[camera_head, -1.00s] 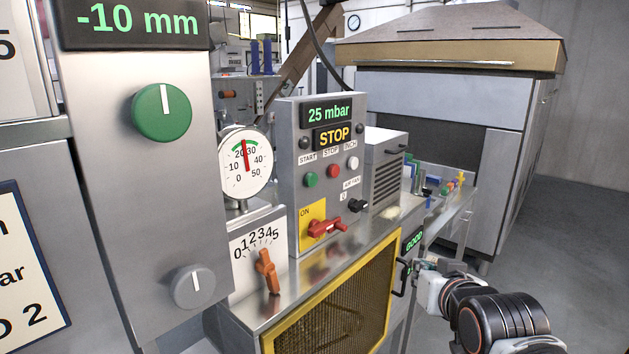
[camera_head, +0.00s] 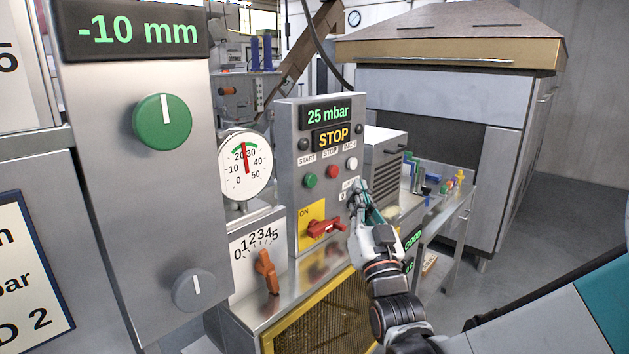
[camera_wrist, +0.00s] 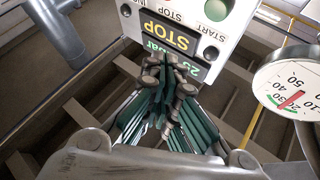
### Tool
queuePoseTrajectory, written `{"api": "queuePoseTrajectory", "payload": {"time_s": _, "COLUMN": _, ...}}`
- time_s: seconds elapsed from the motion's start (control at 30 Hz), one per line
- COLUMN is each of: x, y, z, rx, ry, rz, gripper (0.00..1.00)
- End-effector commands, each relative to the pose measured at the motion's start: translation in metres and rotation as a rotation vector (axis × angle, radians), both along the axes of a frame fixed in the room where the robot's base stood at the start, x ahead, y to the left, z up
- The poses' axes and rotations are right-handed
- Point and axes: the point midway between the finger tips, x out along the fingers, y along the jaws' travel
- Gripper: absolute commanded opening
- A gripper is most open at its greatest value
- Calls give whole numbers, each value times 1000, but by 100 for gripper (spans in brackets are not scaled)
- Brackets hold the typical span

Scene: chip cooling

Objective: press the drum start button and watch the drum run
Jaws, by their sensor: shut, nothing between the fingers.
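The grey control box (camera_head: 300,140) stands upright in the head view. Its lower display (camera_head: 333,136) reads STOP and its upper display (camera_head: 328,113) reads 25 mbar. The green START button (camera_head: 310,180) is left of the red STOP button (camera_head: 332,171) and the white INCH button (camera_head: 351,164). My gripper (camera_head: 357,187) is shut and empty, in front of the box's right side, over the AIR FAN switch. It is to the right of and slightly below the START button. In the wrist view my gripper (camera_wrist: 172,75) overlaps the displays, and the green button (camera_wrist: 217,9) shows upside down at the top. The drum is not clearly identifiable.
A red lever (camera_head: 326,228) on a yellow ON plate (camera_head: 311,213) is below the buttons. A dial gauge (camera_head: 245,165) and an orange knob (camera_head: 266,271) stand to the left. A yellow-framed mesh guard (camera_head: 315,320) is below. A vented box (camera_head: 386,165) is behind my gripper.

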Motion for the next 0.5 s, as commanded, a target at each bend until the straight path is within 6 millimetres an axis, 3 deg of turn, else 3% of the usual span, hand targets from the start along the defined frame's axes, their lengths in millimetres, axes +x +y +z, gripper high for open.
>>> {"api": "queuePoseTrajectory", "payload": {"time_s": 0.27, "x": 2, "y": 3, "z": 0, "rx": -1, "ry": 2, "rz": 0, "gripper": 0}}
{"api": "queuePoseTrajectory", "payload": {"time_s": 0.5, "x": 17, "y": 22, "z": 0, "rx": 0, "ry": 2, "rz": 2, "gripper": 0}}
